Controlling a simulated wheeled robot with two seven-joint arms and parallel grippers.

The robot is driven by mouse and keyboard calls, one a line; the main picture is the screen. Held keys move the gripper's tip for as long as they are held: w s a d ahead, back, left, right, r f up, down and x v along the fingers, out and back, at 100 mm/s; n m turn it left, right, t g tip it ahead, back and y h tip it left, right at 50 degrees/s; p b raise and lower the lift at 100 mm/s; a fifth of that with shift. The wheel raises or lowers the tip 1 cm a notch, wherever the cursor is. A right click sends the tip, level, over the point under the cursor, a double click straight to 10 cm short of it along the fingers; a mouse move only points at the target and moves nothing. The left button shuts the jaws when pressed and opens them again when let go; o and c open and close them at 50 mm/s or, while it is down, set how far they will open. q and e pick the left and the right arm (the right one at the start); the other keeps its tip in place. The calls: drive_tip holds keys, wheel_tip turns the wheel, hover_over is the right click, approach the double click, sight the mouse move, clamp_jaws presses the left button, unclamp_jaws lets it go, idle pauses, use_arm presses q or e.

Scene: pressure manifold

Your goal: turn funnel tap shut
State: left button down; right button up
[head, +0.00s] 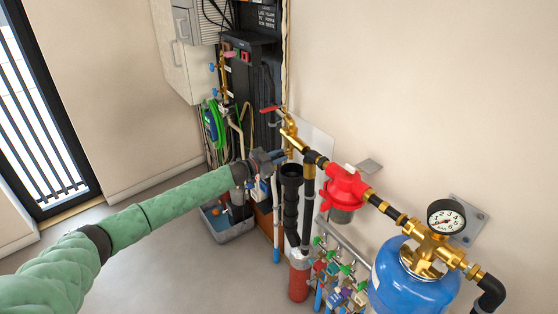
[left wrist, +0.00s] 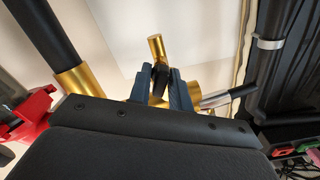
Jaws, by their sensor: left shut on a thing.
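The funnel tap is a brass tap (head: 289,131) on the wall pipework, above the open black funnel (head: 291,171). A lever with a red grip (head: 270,109) sticks out to the left at its top. My left gripper (head: 281,157) is beside the tap's lower end, just above the funnel's left rim. In the left wrist view its dark fingers (left wrist: 164,88) are closed on a small black part of the tap (left wrist: 160,84), with a brass stub (left wrist: 156,46) rising beyond it. The fingers partly hide this black part. My right gripper is out of view.
A red regulator (head: 343,188), brass fittings with a pressure gauge (head: 446,217) and a blue tank (head: 405,280) stand to the right. Several small valves (head: 333,267) sit low below. A grey bin (head: 232,229) is on the floor. Open floor lies left.

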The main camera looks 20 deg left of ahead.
use_arm(q)
drive_tip(key=m+b, duration=0.3)
drive_tip(key=m, duration=0.4)
drive_tip(key=shift+f+b, duration=0.15)
drive_tip(key=shift+b, duration=0.2)
drive_tip(key=m+b, duration=0.2)
drive_tip(key=m, duration=0.3)
drive_tip(key=shift+s+d+f, duration=0.1)
drive_tip(key=shift+m, duration=0.4)
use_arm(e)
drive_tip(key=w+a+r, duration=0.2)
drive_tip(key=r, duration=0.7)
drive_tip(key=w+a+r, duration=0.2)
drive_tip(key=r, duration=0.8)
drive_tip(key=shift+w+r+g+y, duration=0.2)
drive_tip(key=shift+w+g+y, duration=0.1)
use_arm(q)
drive_tip(key=c, duration=1.5)
unclamp_jaws()
drive_tip(key=shift+o, duration=0.2)
